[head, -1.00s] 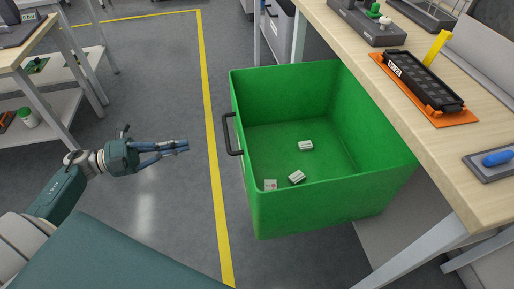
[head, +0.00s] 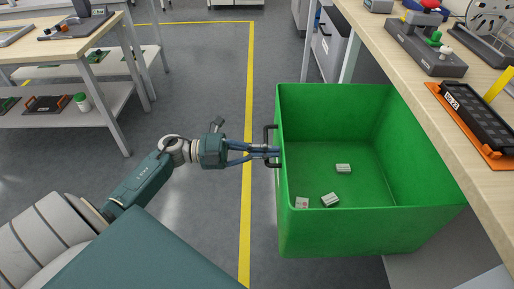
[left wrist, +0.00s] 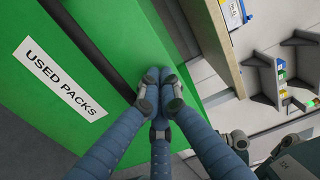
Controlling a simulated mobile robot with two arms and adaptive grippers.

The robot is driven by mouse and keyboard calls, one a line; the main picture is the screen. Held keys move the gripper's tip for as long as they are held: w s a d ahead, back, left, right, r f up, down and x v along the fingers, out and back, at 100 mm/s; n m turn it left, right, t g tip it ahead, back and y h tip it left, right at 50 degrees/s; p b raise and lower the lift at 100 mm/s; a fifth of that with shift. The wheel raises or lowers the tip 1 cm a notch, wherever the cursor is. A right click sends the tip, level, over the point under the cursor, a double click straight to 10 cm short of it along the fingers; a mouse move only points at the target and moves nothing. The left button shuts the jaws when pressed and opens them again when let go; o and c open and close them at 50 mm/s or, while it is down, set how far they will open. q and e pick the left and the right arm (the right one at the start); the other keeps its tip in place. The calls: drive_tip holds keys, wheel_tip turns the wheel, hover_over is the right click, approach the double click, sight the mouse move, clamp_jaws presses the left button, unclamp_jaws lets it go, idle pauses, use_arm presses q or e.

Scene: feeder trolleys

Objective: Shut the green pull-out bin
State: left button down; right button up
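The green pull-out bin (head: 330,232) stands pulled out from under the workbench on the right, open at the top. Its dark handle (head: 268,134) is on the left face. My left gripper (head: 278,152) is at this handle, its fingers reaching to the bin's face. In the left wrist view the fingers (left wrist: 160,97) lie close together by the green face (left wrist: 115,40), over the line of the dark handle bar (left wrist: 82,35). Whether they are closed around the bar is hidden. A white label (left wrist: 58,78) reads "USED PACKS". My right gripper is not in view.
Several small pale packs (head: 330,200) lie on the bin's floor. The workbench top (head: 385,50) holds fixtures and a black tray on an orange mat (head: 483,135). A grey bin (head: 333,60) stands farther back. A table (head: 75,45) is at left; the floor between is clear.

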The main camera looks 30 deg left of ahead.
use_arm(q)
drive_tip(key=shift+w+d, duration=0.1)
drive_tip(key=shift+d, duration=0.05)
